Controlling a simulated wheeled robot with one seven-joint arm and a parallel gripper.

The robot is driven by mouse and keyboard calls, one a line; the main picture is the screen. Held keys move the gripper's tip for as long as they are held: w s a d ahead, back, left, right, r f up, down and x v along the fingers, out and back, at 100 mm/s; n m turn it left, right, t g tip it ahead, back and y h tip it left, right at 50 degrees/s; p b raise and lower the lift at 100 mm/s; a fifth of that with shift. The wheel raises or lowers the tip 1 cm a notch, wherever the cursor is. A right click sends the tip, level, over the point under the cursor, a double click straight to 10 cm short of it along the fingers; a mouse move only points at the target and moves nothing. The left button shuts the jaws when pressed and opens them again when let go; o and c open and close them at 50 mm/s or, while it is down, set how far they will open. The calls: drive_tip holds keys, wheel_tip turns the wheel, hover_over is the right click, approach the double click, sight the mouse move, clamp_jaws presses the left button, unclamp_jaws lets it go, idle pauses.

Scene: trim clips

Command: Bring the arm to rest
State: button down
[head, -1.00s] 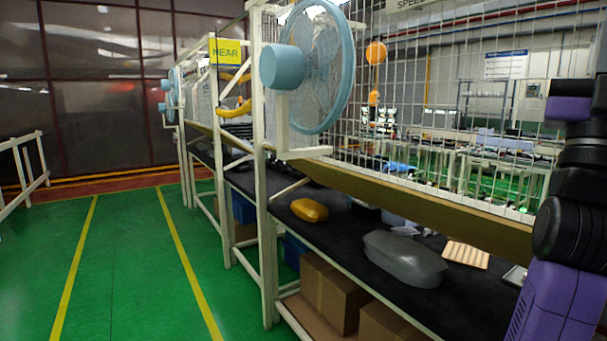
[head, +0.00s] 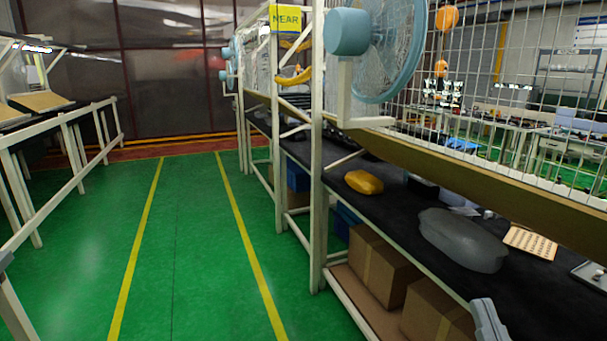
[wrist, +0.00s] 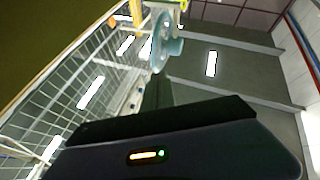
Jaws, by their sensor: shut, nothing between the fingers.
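My gripper (wrist: 157,92) shows in the wrist view as a dark body with a small lit indicator, its narrow dark fingers together and nothing seen between them. It points up toward the ceiling, with the wire mesh and a blue fan (wrist: 165,45) beyond. On the black bench (head: 395,205) in the head view lie a yellow rounded case (head: 364,182), a grey lidded case (head: 462,240) and a tan ridged tray (head: 530,242).
Wire mesh and a large blue fan (head: 390,50) stand above the bench. Cardboard boxes (head: 378,270) sit on its lower shelf. A white railing (head: 60,190) runs along the left. The green floor (head: 190,250) between yellow lines is clear.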

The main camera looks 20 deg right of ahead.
drive_tip(key=s+a+f+g+y, duration=0.3)
drive_tip(key=s+a+f, duration=0.3)
drive_tip(key=s+f, duration=0.4)
drive_tip(key=s+a+f+n+g+y, duration=0.1)
drive_tip(key=s+a+f+g+y, duration=0.2)
drive_tip(key=s+f, duration=0.7)
drive_tip(key=s+a+g, duration=0.1)
drive_tip(key=a+g, duration=0.1)
drive_tip(key=a, duration=0.1)
drive_tip(key=shift+f+y, duration=0.3)
drive_tip(key=shift+f, duration=0.1)
drive_tip(key=shift+a, duration=0.1)
idle(0.5)
